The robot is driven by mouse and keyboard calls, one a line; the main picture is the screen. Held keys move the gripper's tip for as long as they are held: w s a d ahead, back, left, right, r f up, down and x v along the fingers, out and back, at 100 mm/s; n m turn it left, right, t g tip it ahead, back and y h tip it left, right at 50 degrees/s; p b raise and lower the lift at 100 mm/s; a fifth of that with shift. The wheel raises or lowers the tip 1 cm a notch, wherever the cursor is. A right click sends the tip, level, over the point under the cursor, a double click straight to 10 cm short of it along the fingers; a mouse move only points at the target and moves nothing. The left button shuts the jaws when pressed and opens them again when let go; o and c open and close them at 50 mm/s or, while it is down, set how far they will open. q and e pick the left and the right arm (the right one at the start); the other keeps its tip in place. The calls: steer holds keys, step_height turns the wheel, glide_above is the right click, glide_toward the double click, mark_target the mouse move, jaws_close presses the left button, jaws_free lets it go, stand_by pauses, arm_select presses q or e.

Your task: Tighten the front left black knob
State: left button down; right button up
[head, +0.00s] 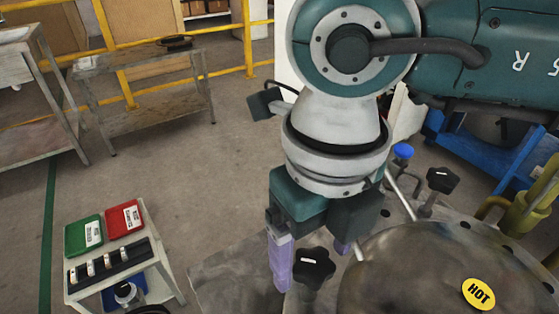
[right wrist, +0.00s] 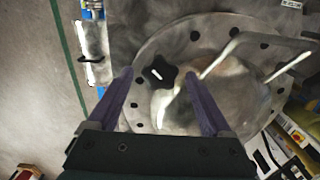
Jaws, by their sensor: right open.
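A black star-shaped knob (head: 313,269) with a white mark on top stands at the near left edge of a round metal lid (head: 400,262). A second black knob (head: 442,180) is farther back to the right. My right gripper (head: 311,263) points down at the near knob, its purple fingers open on either side of it. In the right wrist view the knob (right wrist: 160,71) appears between the open fingertips (right wrist: 158,76), with visible space to each finger. I cannot tell whether the fingertips reach down to the knob's height. My left gripper is not in view.
A yellow HOT sticker (head: 478,293) is on the lid. A blue knob (head: 403,151) stands behind my right wrist. A small cart at left holds a green tray (head: 84,235) and a red tray (head: 124,219). The floor between the cart and benches is clear.

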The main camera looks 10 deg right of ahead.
step_height(320, 180, up, 9)
stand_by(0.3)
steer(key=shift+r, duration=0.1)
